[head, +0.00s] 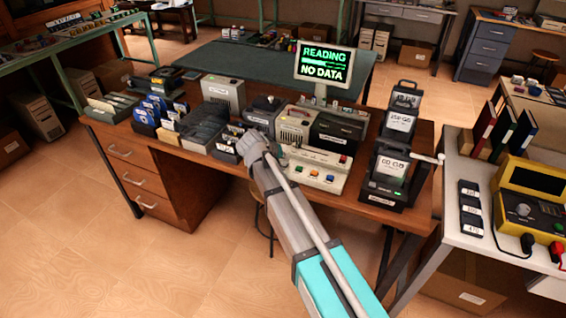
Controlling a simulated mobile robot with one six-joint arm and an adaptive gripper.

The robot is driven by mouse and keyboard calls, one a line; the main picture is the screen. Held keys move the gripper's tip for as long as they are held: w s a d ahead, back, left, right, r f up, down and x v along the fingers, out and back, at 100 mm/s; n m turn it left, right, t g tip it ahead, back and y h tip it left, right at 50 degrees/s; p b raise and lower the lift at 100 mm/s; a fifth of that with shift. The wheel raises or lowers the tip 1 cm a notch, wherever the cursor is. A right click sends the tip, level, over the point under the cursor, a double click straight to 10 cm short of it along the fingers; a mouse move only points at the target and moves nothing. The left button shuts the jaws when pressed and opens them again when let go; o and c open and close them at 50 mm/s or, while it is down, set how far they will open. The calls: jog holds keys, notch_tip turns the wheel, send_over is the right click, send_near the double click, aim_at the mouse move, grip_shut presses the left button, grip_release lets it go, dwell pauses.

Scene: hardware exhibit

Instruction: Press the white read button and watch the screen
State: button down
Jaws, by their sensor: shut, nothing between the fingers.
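The screen (323,62) stands at the back of the wooden desk and reads "READING" above a green bar and "NO DATA". A pale control box (320,162) sits at the desk's front edge, with an orange button (314,174) and other small coloured buttons in a row. Which one is the white read button I cannot tell at this size. My gripper (248,142) is shut and empty, over the left end of the box and the small trays beside it. It hides part of that area, and I cannot tell whether it touches anything.
Trays of cartridges and disks (150,108) fill the desk's left side. Drives and grey cases (338,132) stand behind the box. Black racks with labelled cards (388,170) stand right of it. A white bench (463,225) with a yellow meter (530,195) is at the right.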

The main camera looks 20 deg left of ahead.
aim_at(284, 164)
jog(key=shift+r, duration=0.1)
notch_tip(284, 164, up, 5)
jog(key=p, duration=0.5)
dwell(1.0)
jog(key=d+g, duration=0.1)
jog(key=d, duration=0.3)
jog(key=d+f+m, duration=0.1)
jog(key=d, duration=0.4)
jog(key=d+g+p, duration=0.1)
jog(key=d, duration=0.4)
jog(key=shift+s+d+f+g, duration=0.1)
jog(key=shift+s+f+g, duration=0.05)
jog(key=shift+s+g, duration=0.2)
jog(key=s+d+m+g+y+p, duration=0.1)
jog(key=s+d+g, duration=0.1)
jog(key=s+d, duration=0.3)
jog(key=s+d+m+g+y+p, duration=0.1)
jog(key=s+d, duration=0.4)
jog(key=d, duration=0.9)
jog(key=s+d+m+g+y+p, duration=0.1)
jog(key=s+d+g, duration=0.1)
jog(key=s+d, duration=0.3)
jog(key=d, duration=0.4)
jog(key=shift+s+d+f+g+y, duration=0.2)
jog(key=shift+s+d+g+y, duration=0.1)
jog(key=shift+s+d+g, duration=0.05)
